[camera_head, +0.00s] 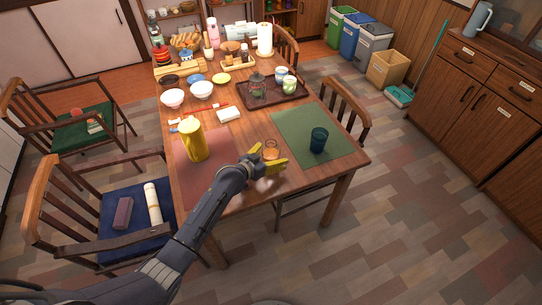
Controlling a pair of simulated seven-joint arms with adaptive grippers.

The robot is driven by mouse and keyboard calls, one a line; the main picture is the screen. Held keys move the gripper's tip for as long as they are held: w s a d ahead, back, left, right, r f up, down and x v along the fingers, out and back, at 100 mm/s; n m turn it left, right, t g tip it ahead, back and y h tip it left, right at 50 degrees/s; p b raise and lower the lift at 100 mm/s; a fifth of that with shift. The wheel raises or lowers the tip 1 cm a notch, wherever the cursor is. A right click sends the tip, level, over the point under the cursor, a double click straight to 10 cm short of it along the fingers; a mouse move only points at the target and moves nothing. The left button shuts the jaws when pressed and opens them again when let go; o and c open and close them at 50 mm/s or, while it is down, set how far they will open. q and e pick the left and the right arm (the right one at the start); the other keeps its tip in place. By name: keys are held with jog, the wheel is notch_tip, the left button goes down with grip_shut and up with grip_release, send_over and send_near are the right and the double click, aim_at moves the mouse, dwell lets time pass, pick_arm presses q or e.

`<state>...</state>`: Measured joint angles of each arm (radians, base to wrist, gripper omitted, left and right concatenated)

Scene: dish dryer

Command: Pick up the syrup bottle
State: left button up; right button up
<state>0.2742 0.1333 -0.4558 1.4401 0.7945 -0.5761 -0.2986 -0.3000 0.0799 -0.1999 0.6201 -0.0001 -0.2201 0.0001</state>
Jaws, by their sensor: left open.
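My left arm reaches in from the bottom left, and its gripper (268,160) is over the near edge of the table. Its yellow-tipped fingers are open. A small amber, see-through vessel (271,149) stands right at the fingers, partly hidden by them. It may be the syrup bottle, but it is too small to be sure. I cannot tell whether the fingers touch it. My right gripper is out of view.
A yellow pitcher (194,140) stands on a red mat left of the gripper. A dark teal cup (319,140) stands on a green mat (298,126) to the right. Bowls, a brown tray (293,95) and food items crowd the far half of the wooden table.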

pick_arm(q)
jog(key=c, duration=1.7)
